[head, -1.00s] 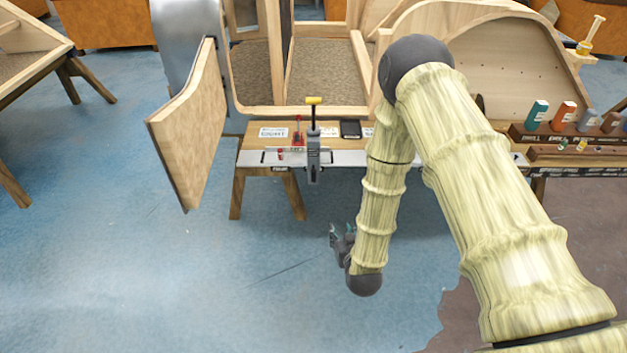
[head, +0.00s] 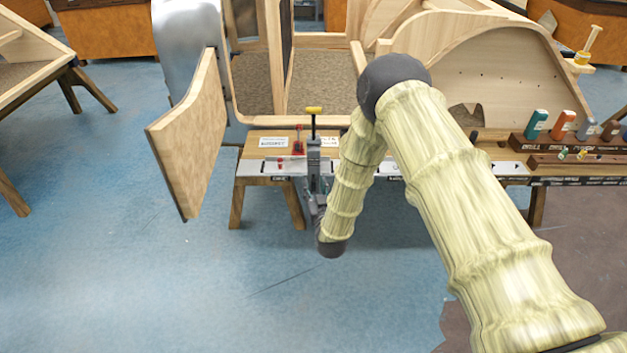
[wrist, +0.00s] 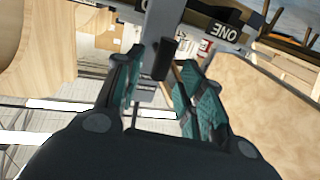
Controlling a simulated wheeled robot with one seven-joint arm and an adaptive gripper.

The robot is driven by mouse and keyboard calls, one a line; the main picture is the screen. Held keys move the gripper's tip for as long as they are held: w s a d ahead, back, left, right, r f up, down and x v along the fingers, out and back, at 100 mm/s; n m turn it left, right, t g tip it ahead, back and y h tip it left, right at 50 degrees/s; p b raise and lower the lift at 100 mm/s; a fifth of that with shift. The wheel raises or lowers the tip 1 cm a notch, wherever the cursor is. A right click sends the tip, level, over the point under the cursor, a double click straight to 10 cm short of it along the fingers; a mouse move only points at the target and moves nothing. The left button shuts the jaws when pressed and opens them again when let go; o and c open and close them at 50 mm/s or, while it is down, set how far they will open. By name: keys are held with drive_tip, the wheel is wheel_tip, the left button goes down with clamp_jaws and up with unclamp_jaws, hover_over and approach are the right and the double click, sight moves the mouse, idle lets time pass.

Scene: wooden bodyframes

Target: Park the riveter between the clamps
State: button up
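A tall grey upright tool with a yellow top handle (head: 314,112) stands at the front edge of the small wooden bench. A small red tool (head: 298,142) stands just left of it. I cannot tell which is the riveter and which a clamp. My gripper (head: 316,196) is just in front of the grey tool, low at the bench edge, partly hidden by my arm. In the wrist view my gripper (wrist: 160,85) is open, its teal-padded fingers apart. A grey bar (wrist: 161,22) and a dark rod end (wrist: 164,59) show between and just beyond the fingertips; contact is unclear.
The bench (head: 255,155) has a metal front rail and white labels (head: 274,142). A curved wooden panel (head: 190,135) stands at left. A wooden body frame (head: 500,70) rises behind. The blue floor in front is clear.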

drive_tip(key=shift+w+a, duration=0.2)
drive_tip(key=shift+w, duration=1.1)
clamp_jaws()
